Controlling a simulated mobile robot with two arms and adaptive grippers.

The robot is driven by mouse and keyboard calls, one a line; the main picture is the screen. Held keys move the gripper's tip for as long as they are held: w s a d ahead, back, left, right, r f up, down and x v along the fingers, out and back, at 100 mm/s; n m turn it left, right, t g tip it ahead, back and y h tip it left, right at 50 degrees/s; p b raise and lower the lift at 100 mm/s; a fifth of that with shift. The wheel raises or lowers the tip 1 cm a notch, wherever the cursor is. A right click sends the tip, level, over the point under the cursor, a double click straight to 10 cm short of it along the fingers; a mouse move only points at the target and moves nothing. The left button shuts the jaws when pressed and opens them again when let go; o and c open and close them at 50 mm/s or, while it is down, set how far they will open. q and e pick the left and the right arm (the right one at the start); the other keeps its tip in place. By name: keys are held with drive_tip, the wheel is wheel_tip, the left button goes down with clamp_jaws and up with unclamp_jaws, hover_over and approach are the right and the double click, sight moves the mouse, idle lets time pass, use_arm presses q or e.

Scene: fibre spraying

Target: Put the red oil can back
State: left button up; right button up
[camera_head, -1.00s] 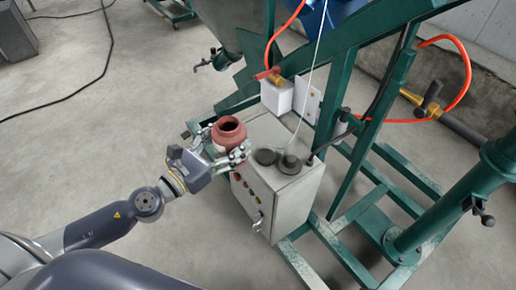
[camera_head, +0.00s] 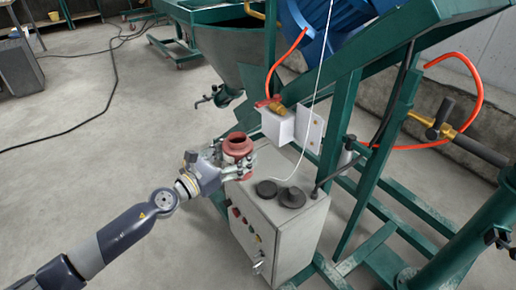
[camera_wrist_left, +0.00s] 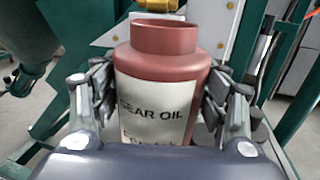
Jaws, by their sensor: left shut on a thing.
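The red oil can (camera_head: 238,146) is upright between the fingers of my left gripper (camera_head: 236,168), at the far left corner of the grey control box top. In the left wrist view the can (camera_wrist_left: 165,65) fills the middle, with a white "GEAR OIL" label facing me. The fingers of my left gripper (camera_wrist_left: 160,105) press on both its sides. Its open neck is at the top. The can's base is hidden, so I cannot tell whether it touches the box. My right gripper is not in view.
The grey control box (camera_head: 285,220) has two dark round pieces (camera_head: 290,196) on top and buttons on its front. Green frame beams (camera_head: 345,125) stand behind and right of it. An orange hose (camera_head: 478,85) loops at the right. Clear concrete floor (camera_head: 120,160) lies at the left.

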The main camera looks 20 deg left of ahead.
use_arm(q)
drive_tip(key=x, duration=0.4)
drive_tip(key=shift+a, duration=0.1)
drive_tip(key=x, duration=0.5)
drive_tip(key=shift+a+f+b, duration=0.2)
drive_tip(key=shift+f+b, duration=0.1)
drive_tip(key=shift+f, duration=0.4)
drive_tip(key=shift+f+b, duration=0.9)
drive_tip(key=shift+b, duration=0.15)
drive_tip(key=shift+f+b, duration=0.55)
drive_tip(key=shift+f, duration=0.05)
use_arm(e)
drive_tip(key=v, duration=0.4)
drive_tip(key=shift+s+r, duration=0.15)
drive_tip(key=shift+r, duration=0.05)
use_arm(q)
drive_tip(key=shift+r, duration=0.1)
